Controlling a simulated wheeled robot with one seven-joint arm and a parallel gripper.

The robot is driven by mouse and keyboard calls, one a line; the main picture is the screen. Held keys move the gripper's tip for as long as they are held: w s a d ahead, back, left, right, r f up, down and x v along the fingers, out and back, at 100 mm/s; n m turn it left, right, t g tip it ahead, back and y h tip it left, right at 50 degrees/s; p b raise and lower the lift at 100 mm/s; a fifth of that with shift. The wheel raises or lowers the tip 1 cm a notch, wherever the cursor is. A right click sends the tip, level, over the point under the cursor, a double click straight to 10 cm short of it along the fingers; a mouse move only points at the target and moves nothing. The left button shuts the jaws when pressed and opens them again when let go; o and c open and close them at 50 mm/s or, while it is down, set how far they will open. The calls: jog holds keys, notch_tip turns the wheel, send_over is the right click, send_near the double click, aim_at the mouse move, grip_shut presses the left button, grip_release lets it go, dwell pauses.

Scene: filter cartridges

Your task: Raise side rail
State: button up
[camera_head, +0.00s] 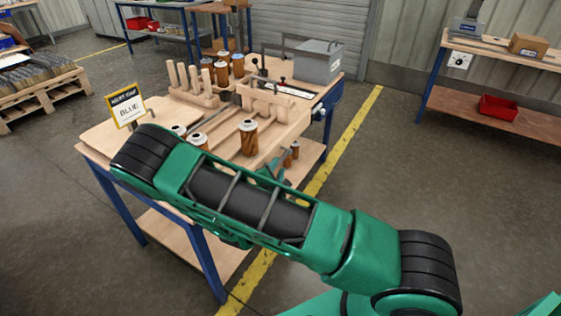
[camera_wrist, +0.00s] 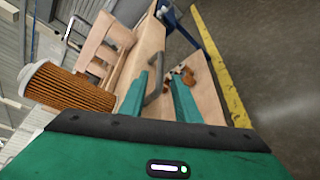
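My gripper (camera_wrist: 164,72) points down past the near right edge of the wooden workbench (camera_head: 98,152). In the wrist view its two green fingers are apart, with a visible gap. A grey bent bar (camera_wrist: 157,80), which looks like the side rail, shows in this gap, close to the left finger. I cannot tell whether the bar lies between the fingers or beyond them, or whether they touch it. In the head view my arm hides the near part of the bench, and only a bit of the green fingers shows.
A pleated brown filter cartridge (camera_head: 248,138) stands on the bench close to my arm, and looms left in the wrist view (camera_wrist: 68,88). Small brown parts (camera_head: 291,155) lie on the lower shelf.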

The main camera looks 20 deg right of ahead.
aim_at(280, 161)
jog(key=x, duration=0.6)
jog(key=shift+w+d, duration=0.25)
jog(key=shift+w, duration=0.05)
jog(key=shift+c, duration=0.5)
jog(key=shift+r, duration=0.1)
grip_shut()
